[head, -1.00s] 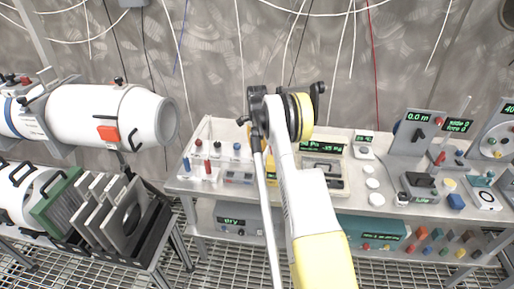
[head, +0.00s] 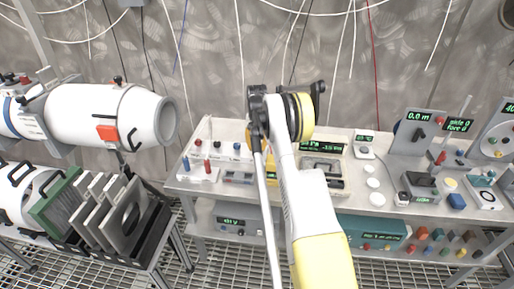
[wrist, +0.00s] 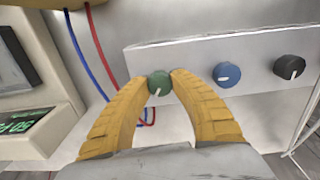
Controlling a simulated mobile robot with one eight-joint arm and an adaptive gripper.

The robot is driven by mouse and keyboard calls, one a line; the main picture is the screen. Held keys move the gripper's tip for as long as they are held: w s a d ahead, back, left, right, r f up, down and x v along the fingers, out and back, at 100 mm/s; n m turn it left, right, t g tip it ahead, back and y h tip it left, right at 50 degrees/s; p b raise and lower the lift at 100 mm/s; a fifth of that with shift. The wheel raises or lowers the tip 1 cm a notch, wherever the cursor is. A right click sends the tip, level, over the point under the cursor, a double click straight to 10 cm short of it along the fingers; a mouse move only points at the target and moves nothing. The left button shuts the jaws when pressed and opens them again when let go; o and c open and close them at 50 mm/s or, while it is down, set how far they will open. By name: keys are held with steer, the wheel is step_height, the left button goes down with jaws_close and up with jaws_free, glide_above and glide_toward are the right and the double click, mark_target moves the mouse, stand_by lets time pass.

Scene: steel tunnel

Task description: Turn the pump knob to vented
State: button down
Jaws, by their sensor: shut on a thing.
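In the wrist view my gripper (wrist: 160,80) has its two yellow fingers closed on a small round green knob (wrist: 159,84), one on each side. The green knob has a pale pointer mark that points roughly downward in the picture. It sits on a pale panel in a row with a blue knob (wrist: 227,74) and a black knob (wrist: 289,68). In the head view my gripper (head: 259,150) is largely hidden by my own wrist and arm, and the green knob is hidden too. The blue knob (head: 237,146) shows just left of it. I cannot read any knob labels.
In the wrist view a red cable (wrist: 98,42) and a blue cable (wrist: 80,55) run beside the left finger. A box with a green-lit display (wrist: 25,122) stands at the left. In the head view several instruments crowd the bench (head: 385,208) to the right.

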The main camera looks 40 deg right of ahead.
mark_target(257, 146)
steer(key=n, duration=0.5)
steer(key=shift+n, duration=0.4)
stand_by(0.4)
steer(key=c, duration=1.1)
jaws_free()
steer(key=shift+o, duration=0.2)
steer(key=shift+r, duration=0.1)
step_height(257, 146, up, 12)
